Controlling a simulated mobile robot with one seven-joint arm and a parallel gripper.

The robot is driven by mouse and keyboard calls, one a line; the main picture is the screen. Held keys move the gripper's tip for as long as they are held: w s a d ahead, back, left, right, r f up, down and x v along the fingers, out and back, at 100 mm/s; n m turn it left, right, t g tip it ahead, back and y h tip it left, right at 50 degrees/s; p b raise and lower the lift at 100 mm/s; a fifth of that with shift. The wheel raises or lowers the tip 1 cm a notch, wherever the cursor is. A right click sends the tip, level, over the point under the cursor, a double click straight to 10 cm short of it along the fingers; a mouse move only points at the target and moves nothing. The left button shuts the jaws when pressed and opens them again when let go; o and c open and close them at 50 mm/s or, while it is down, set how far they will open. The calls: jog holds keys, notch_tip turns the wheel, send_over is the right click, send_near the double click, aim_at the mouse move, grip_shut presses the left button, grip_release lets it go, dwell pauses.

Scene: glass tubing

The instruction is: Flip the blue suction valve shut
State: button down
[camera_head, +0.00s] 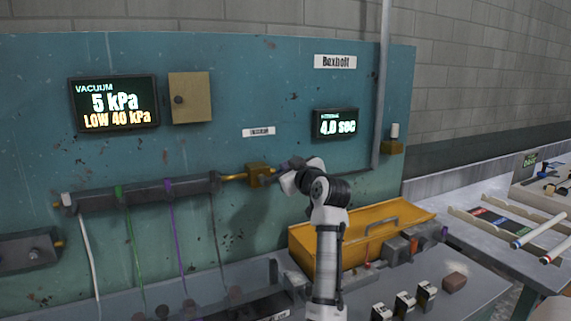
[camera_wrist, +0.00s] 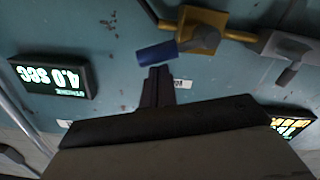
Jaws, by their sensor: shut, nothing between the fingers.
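The suction valve has a brass body (camera_head: 258,174) on the teal panel, at the right end of a dark pipe manifold. In the wrist view its brass body (camera_wrist: 203,30) carries a grey lever with a blue grip (camera_wrist: 157,53) pointing left in that picture. My gripper (camera_wrist: 158,71) is shut and empty. Its dark fingertips appear right beside the blue grip; I cannot tell whether they touch it. In the head view my wrist is close to the panel, just right of the brass body, and hides most of the lever.
The vacuum display (camera_head: 114,103) reads 5 kPa, LOW 40 kPa. A second display (camera_head: 335,123) reads 4.0 sec. The dark manifold (camera_head: 140,193) has several thin hoses hanging below. A yellow toolbox (camera_head: 345,243) stands on the bench under my arm. A vertical pipe (camera_head: 381,90) runs up the panel.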

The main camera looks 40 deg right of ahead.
jog(key=shift+d+f+m, duration=0.35)
jog(key=shift+f+m, duration=0.2)
jog(key=shift+m, duration=0.45)
jog(key=shift+d+f+m, duration=0.3)
jog(key=shift+f+m, duration=0.25)
jog(key=shift+m, duration=0.45)
jog(key=shift+s, duration=0.1)
